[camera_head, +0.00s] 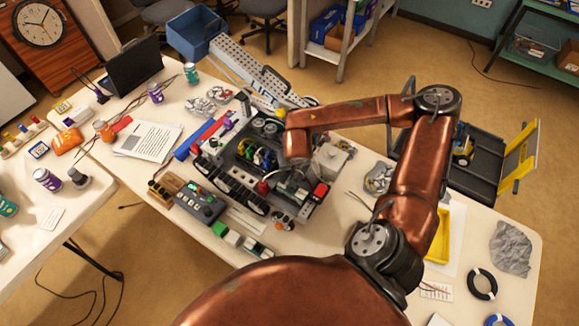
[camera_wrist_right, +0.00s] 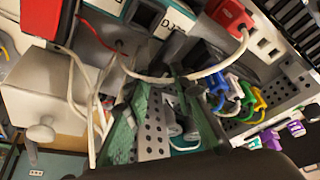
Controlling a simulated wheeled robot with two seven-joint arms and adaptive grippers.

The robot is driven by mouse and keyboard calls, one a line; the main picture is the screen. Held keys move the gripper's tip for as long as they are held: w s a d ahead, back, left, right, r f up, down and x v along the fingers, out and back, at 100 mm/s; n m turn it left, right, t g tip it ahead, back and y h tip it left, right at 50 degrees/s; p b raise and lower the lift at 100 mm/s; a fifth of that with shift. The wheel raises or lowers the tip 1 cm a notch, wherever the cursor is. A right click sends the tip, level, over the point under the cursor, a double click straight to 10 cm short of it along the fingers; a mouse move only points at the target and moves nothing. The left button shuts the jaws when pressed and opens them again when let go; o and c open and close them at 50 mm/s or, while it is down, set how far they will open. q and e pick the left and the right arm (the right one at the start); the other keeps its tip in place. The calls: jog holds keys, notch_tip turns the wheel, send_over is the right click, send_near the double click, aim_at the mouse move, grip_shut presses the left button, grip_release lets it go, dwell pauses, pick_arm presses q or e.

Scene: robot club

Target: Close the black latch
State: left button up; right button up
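The robot machine (camera_head: 240,165) lies on the white table in the head view, packed with wires, boards and black parts. I cannot single out the black latch for sure among its dark parts. My copper-coloured right arm reaches over the machine from the right, and its wrist hangs above the machine's back right part. The right gripper is hidden below that wrist in the head view. My left gripper is not in view.
A white box with a knob (camera_head: 329,160) stands right of the machine; it also shows in the right wrist view (camera_wrist_right: 50,105). A control box with buttons (camera_head: 200,203) sits at the front left. Loose cables and coloured plugs (camera_wrist_right: 235,100) crowd the wrist view.

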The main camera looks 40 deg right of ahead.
jog(key=o, duration=0.4)
jog(key=v, duration=1.2)
dwell(0.4)
